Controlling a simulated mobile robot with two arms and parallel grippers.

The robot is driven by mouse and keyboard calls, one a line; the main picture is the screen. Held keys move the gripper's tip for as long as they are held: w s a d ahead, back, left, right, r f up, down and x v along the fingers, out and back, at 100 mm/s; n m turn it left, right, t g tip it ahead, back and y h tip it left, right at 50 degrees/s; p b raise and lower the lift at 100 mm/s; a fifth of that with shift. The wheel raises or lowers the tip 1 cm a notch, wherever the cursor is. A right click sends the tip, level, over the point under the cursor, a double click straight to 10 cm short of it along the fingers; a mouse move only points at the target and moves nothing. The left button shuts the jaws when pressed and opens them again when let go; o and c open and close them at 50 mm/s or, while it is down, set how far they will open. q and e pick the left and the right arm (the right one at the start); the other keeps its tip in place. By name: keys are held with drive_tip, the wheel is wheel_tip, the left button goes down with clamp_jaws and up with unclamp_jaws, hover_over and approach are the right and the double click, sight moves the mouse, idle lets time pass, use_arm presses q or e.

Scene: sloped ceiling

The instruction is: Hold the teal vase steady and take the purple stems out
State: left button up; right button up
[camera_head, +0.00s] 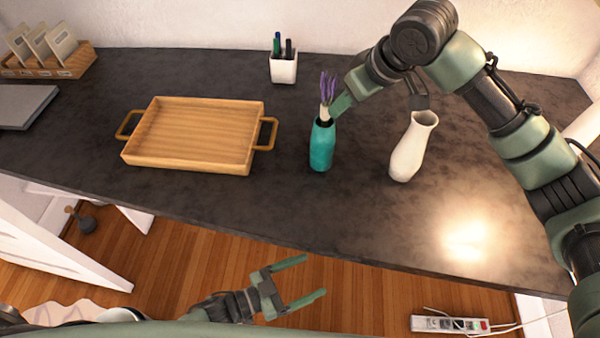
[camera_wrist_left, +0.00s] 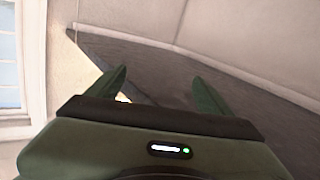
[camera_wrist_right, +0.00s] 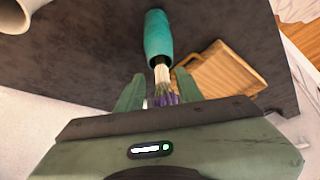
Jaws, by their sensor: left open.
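The teal vase (camera_head: 321,146) stands upright on the dark counter, right of the wooden tray. It also shows in the right wrist view (camera_wrist_right: 158,38). The purple stems (camera_head: 328,88) stand up out of its mouth, pale lower down with purple tops. My right gripper (camera_head: 342,103) is at the stems just above the vase. In the right wrist view the stems (camera_wrist_right: 162,76) lie between its fingers, which look partly apart with a gap on the left side. My left gripper (camera_head: 311,277) is open and empty, low in front of the counter and away from the vase.
A white vase (camera_head: 408,152) stands right of the teal one, under my right arm. A wooden tray (camera_head: 190,134) lies to the left. A white pen cup (camera_head: 284,68) stands behind. The counter's front area is clear. A power strip (camera_head: 450,325) lies on the floor.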

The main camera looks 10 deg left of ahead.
use_arm(q)
drive_tip(key=s+d+r+m+g+h, duration=0.3)
drive_tip(key=s+d+r+h, duration=0.1)
drive_tip(key=r, duration=0.4)
drive_tip(key=w+d+r+m+t, duration=0.3)
drive_tip(key=w+r+t, duration=0.3)
drive_tip(key=r, duration=0.4)
drive_tip(key=n+t+y, duration=0.5)
drive_tip(key=n+y, duration=0.6)
approach(318, 147)
drive_tip(key=d, duration=0.1)
drive_tip(key=shift+w+a+n+y, duration=0.15)
drive_tip(key=shift+w+n+y, duration=0.25)
drive_tip(key=shift+n, duration=0.1)
drive_tip(key=shift+w, duration=0.5)
drive_tip(key=x, duration=1.1)
drive_tip(key=shift+f, duration=0.1)
